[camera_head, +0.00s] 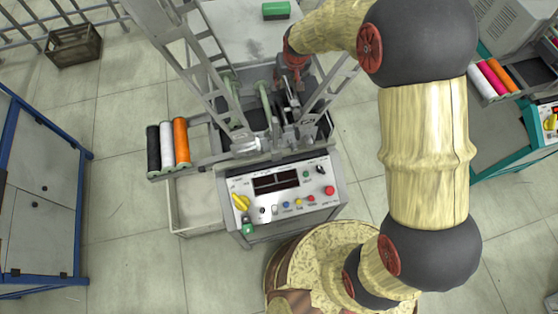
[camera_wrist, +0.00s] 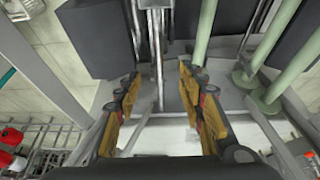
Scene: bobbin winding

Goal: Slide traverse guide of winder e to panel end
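The winder (camera_head: 285,200) stands in the middle of the head view, its control panel with dark display, yellow knob and coloured buttons facing the near side. I cannot read a letter on it. My gripper (camera_head: 292,88) reaches into its frame from above, behind the panel. In the wrist view my gripper (camera_wrist: 157,82) has its two orange-brown fingers apart. A slim upright metal part (camera_wrist: 157,45), possibly the traverse guide, shows in the gap between them; contact cannot be made out. In the head view the guide is too small and partly hidden to tell.
Slanted grey struts (camera_head: 205,80) flank the gripper. Pale green rods (camera_wrist: 205,35) stand close to the right finger. Black, white and orange thread spools (camera_head: 167,145) sit left of the winder. A blue cabinet (camera_head: 40,200) is at left, another machine (camera_head: 500,125) at right.

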